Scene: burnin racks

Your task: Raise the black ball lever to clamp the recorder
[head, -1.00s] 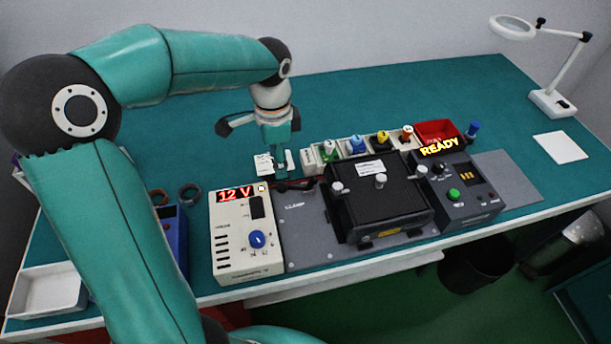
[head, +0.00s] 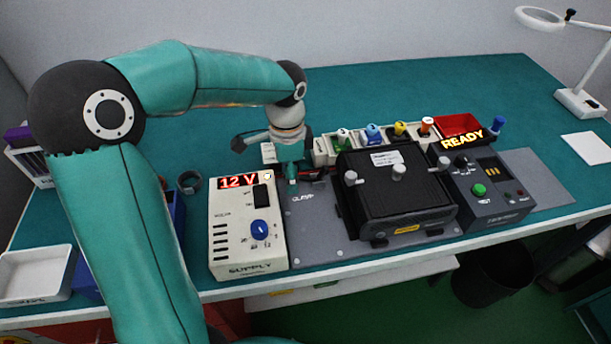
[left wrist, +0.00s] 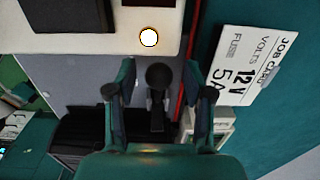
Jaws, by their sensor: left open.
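The black ball lever (left wrist: 158,76) shows in the left wrist view, its ball between my open fingers with a gap on each side. My left gripper (left wrist: 160,92) is open and empty; in the head view it (head: 291,177) is low at the back of the grey clamp plate (head: 305,235) and hides most of the lever. The recorder (head: 398,190) is a black box with light knobs, sitting on the plate right of the gripper. My right gripper is not in view.
The cream supply unit (head: 247,212) showing 12 V stands left of the plate. A white job card (left wrist: 250,65) lies by the gripper.

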